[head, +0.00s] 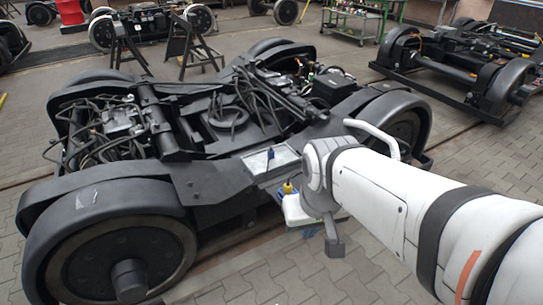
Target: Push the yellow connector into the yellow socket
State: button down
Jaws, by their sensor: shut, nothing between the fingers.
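My white arm reaches in from the right, over the near side of a black tram bogie. My gripper (335,243) is at its end, seen as a narrow dark grey part hanging below the wrist; it is shut with nothing held. A small yellow piece (288,188) shows just left of my wrist, above a white part (296,211) with a blue lower edge. I cannot tell whether this yellow piece is the connector or the socket. No second yellow piece can be made out; my wrist hides part of this area.
The black bogie (190,185) with wheels and cables fills the middle. A grey tray (270,160) with a small dark blue item sits on its near side. Another bogie (470,60) and a green trolley (350,20) stand behind. Paved floor is clear at the front.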

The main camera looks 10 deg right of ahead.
aim_at(287, 189)
jog(key=u, duration=0.1)
jog(key=k, duration=0.25)
jog(key=z, duration=0.35)
jog(key=i, duration=1)
jog(key=z, duration=0.65)
jog(key=k, duration=0.65)
jog(key=u, duration=0.15)
jog(key=i, duration=1.4)
jog(key=z, duration=0.3)
